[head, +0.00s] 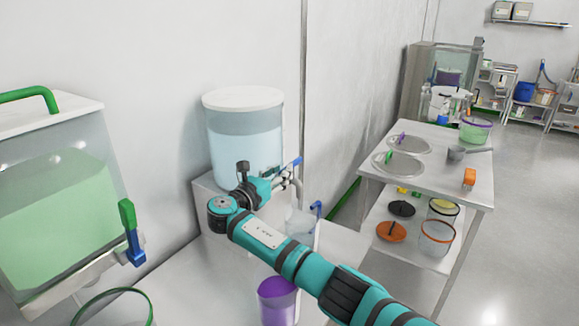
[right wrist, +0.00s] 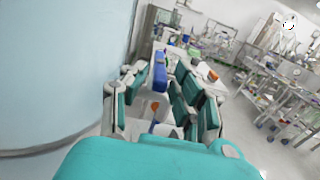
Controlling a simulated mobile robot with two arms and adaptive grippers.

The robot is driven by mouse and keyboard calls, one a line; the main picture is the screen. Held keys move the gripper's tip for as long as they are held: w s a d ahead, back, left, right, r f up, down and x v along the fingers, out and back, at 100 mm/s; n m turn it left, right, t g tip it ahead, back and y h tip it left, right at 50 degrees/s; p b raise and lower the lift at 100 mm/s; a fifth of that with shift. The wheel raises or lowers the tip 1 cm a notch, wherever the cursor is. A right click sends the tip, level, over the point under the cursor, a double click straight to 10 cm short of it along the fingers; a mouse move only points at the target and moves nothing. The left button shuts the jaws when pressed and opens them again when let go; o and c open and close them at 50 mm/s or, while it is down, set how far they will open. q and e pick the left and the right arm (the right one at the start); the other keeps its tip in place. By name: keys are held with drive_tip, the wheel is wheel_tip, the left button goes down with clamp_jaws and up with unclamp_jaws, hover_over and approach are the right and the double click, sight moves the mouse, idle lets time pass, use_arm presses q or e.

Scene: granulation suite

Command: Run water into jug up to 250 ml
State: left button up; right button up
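A clear tank of water (head: 243,150) with a white lid stands on a pale block by the wall. Its tap has a blue lever (head: 298,161). My right gripper (head: 284,180) is at this tap. In the right wrist view its fingers (right wrist: 152,98) are apart, with the blue lever (right wrist: 160,70) between them and gaps visible beside it. A clear jug (head: 299,222) with a blue handle (head: 317,208) stands below the tap, partly hidden by my right arm. Its water level cannot be read. My left gripper is out of view.
A clear bin of green material (head: 60,195) stands at the left, with a green-and-blue latch (head: 131,232). A purple cup (head: 277,292) is in front of my right arm. A steel trolley (head: 440,163) with sieves and lids stands right; open floor lies beyond it.

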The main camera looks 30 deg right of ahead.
drive_tip(key=v, duration=0.5)
drive_tip(key=shift+s+a, duration=0.15)
drive_tip(key=shift+a, duration=0.15)
drive_tip(key=shift+f, duration=0.1)
